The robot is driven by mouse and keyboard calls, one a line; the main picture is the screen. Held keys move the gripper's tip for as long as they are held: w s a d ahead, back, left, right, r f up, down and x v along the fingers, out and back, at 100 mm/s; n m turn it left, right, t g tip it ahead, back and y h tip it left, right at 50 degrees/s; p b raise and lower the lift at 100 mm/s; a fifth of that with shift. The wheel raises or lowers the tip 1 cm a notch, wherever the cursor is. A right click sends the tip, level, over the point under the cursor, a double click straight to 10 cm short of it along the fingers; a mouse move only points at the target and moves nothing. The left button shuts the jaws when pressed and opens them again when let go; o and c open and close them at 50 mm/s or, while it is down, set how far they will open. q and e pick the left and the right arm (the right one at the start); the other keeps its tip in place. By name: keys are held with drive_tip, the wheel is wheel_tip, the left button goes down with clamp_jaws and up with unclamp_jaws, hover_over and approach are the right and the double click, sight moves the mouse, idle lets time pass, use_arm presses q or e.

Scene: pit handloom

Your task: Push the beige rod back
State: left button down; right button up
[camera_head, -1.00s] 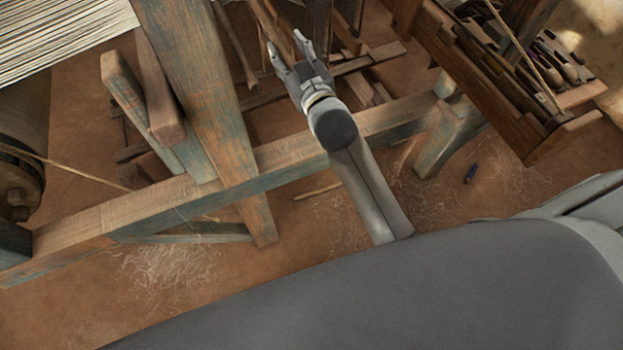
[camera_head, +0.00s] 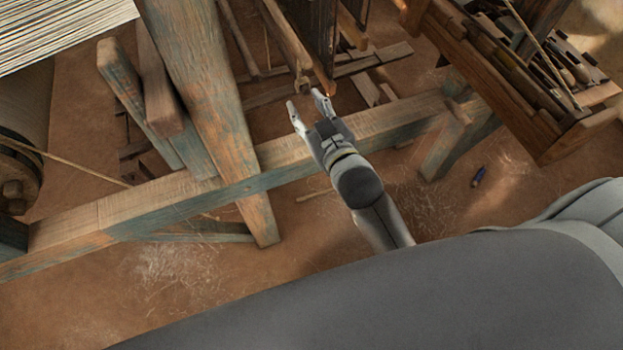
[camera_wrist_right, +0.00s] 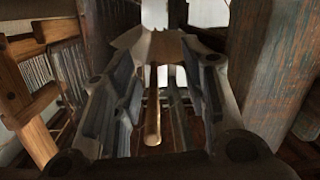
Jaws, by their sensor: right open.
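A beige rod (camera_head: 284,38) hangs in the loom frame at the top middle of the head view, its lower end just beyond my right fingertips. My right gripper (camera_head: 304,98) is open, its two fingers apart and pointing toward that end. In the right wrist view, a beige rod (camera_wrist_right: 153,112) shows in the gap between the fingers of my open gripper (camera_wrist_right: 160,44). I cannot tell whether it touches them. My left gripper is out of view.
A weathered wooden beam (camera_head: 225,190) crosses below my right wrist. A thick slanted post (camera_head: 205,90) stands to the left. A wooden rack with tools (camera_head: 500,85) is at the upper right. A thin stick (camera_head: 313,195) and a blue object (camera_head: 478,176) lie on the floor.

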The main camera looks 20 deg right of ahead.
sight(301, 55)
drive_tip(key=s+f+g+b, duration=0.1)
drive_tip(key=s+f+g, duration=0.1)
drive_tip(key=f, duration=1)
drive_tip(key=s+f+g+b, duration=0.1)
drive_tip(key=f+g, duration=0.1)
drive_tip(key=f, duration=0.9)
drive_tip(key=shift+s+a+f, duration=0.35)
wheel_tip(301, 55, up, 34)
drive_tip(key=d+t+p, duration=0.2)
drive_tip(key=t, duration=0.4)
drive_tip(key=w, duration=0.2)
drive_tip(key=w+p, duration=0.1)
drive_tip(key=w, duration=0.2)
drive_tip(key=w+p, duration=0.1)
drive_tip(key=w, duration=0.2)
drive_tip(key=shift+a+f, duration=0.2)
drive_tip(key=shift+a, duration=0.05)
drive_tip(key=shift+w+f, duration=0.15)
drive_tip(key=shift+w, duration=0.8)
